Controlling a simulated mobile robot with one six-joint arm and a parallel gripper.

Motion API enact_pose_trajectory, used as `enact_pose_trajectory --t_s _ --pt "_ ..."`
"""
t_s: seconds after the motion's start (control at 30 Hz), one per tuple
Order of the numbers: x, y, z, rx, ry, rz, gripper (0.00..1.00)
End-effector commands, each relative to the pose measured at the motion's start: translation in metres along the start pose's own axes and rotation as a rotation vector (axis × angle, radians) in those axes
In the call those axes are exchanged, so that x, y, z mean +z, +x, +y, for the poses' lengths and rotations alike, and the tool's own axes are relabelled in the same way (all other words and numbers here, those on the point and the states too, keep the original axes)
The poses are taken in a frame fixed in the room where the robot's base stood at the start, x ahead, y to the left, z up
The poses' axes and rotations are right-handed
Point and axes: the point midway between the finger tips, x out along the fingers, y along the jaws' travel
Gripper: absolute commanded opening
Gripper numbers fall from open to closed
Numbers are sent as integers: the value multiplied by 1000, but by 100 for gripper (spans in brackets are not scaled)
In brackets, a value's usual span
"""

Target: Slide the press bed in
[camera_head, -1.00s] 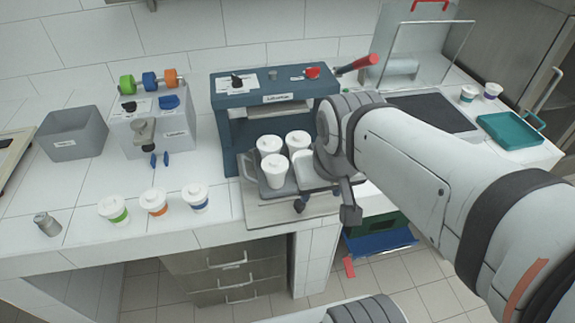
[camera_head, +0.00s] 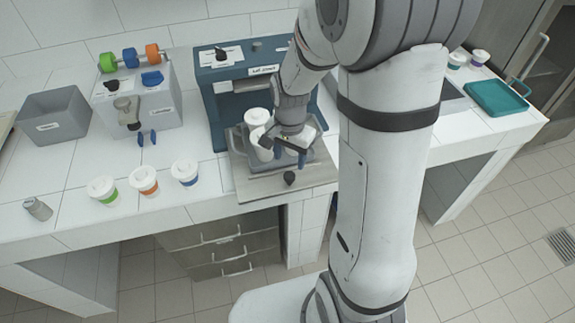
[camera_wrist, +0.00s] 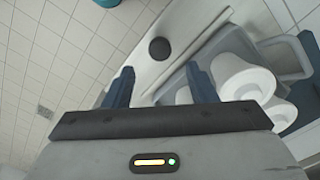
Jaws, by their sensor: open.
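The press (camera_head: 222,112) is a dark blue frame at the back of the counter. Its bed (camera_head: 255,190) is a flat grey plate sticking out from the front of the press. A tray (camera_head: 240,150) with white lidded cups (camera_head: 257,118) sits on the bed, partly hidden by my arm. A dark round knob (camera_head: 289,178) stands at the bed's front edge; it also shows in the wrist view (camera_wrist: 159,49). My gripper (camera_head: 290,157) is open and empty, pointing down just behind the knob. In the wrist view (camera_wrist: 160,86), the knob lies beyond the fingertips, between their lines, apart from them.
Three banded cups (camera_head: 144,181) and a small metal shaker (camera_head: 38,209) stand on the counter to the left. A machine with coloured rolls (camera_head: 136,100) and a grey bin (camera_head: 52,117) are behind them. A teal tray (camera_head: 496,98) lies at the right. Floor in front is open.

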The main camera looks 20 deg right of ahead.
Motion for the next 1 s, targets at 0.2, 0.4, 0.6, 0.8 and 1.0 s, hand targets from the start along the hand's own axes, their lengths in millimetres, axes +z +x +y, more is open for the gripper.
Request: enact_pose_trajectory --t_s 0.2,0.4,0.6,0.8,1.0 --pt "1 32 1 5 -2 -5 51" --pt "1 58 0 2 -3 -2 51" --pt "1 70 0 0 -4 0 51" --pt "1 71 0 0 -5 0 51" --pt "1 71 0 0 -5 0 41"
